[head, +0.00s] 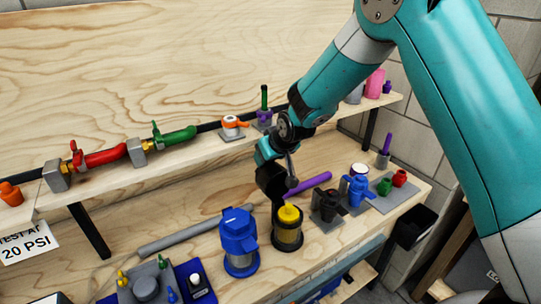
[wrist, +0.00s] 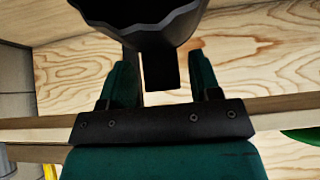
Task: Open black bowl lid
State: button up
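The black bowl (head: 288,235) stands upright on the bench, its top uncovered and a yellow filter (head: 289,213) showing inside. The black lid (head: 270,182) is above and slightly left of it, apart from the bowl. My gripper (head: 268,158) is shut on the lid. In the wrist view the lid (wrist: 150,22) hangs at the top of the picture, round with a scalloped edge, and its black tab lies between the two teal fingers of my gripper (wrist: 163,75). The fingers' exact contact with the tab is hard to see.
A blue bowl (head: 240,250) with its blue lid on stands just left. A purple rod (head: 316,183) lies behind, and a small black fitting (head: 327,207) stands right. A grey bar (head: 180,237) lies at the left. The upper shelf (head: 205,150) carries red and green valves.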

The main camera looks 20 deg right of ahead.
jog(key=shift+s+a+f, duration=0.1)
jog(key=shift+s+f, duration=0.05)
jog(key=shift+s+r, duration=0.25)
jog(key=shift+r, duration=0.15)
jog(key=b+v, duration=0.3)
jog(key=v, duration=1.3)
jog(key=shift+d+r, duration=0.2)
jog(key=shift+r, duration=0.1)
